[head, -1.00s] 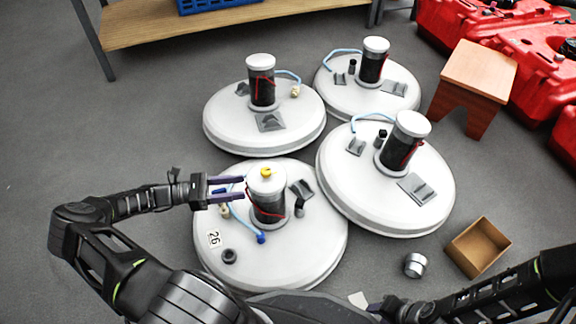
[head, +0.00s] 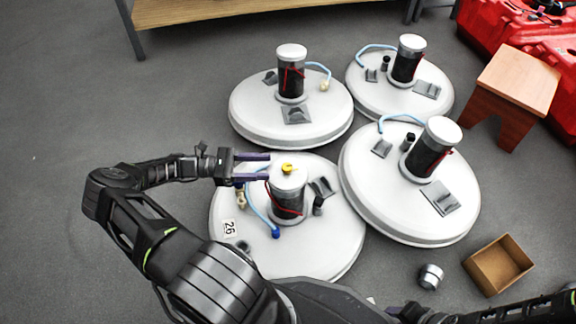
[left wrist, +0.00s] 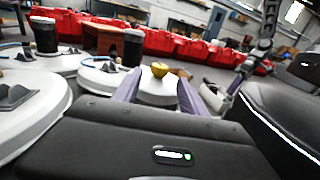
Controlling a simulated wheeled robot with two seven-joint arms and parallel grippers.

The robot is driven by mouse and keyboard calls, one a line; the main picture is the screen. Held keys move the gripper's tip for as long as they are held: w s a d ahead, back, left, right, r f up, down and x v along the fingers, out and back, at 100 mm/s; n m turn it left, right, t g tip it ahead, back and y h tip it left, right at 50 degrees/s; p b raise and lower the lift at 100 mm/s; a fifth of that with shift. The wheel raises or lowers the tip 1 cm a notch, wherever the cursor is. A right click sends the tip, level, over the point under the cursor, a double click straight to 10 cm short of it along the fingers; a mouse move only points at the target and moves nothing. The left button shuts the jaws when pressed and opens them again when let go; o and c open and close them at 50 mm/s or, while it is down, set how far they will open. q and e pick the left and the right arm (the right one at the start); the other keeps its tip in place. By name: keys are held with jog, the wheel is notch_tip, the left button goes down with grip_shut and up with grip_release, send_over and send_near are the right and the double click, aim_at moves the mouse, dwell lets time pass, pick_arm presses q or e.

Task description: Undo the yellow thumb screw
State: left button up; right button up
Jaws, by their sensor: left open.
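The yellow thumb screw (head: 287,168) sits on the white top of the dark cylinder (head: 287,205) on the nearest tank lid (head: 330,240), marked 26. My left gripper (head: 269,167) is open, its purple fingers pointing right toward the screw. In the head view its tips stop just left of the screw. In the left wrist view the screw (left wrist: 160,70) appears centred between the fingers, beyond their tips, with nothing held. My right gripper (head: 393,311) is low at the bottom edge, mostly cut off, so its jaws cannot be judged.
Three other white lids (head: 290,122) with dark cylinders stand behind and to the right. A blue hose (head: 258,208) curves beside the near cylinder. A cardboard box (head: 498,265) and a metal cap (head: 431,276) lie on the floor at right. A wooden stool (head: 515,85) stands farther back.

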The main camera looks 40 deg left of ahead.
aim_at(287, 166)
pick_arm(q)
jog(key=shift+d, duration=0.1)
jog(key=shift+r+p+x, duration=0.2)
jog(key=shift+p+x, duration=0.7)
jog(key=shift+x, duration=0.25)
jog(key=shift+f+p+x, duration=0.1)
jog(key=shift+p+x, duration=0.05)
jog(key=shift+x, duration=1.2)
jog(key=shift+f+p+x, duration=0.15)
jog(key=shift+x, duration=1.15)
jog(key=shift+c, duration=0.5)
grip_shut()
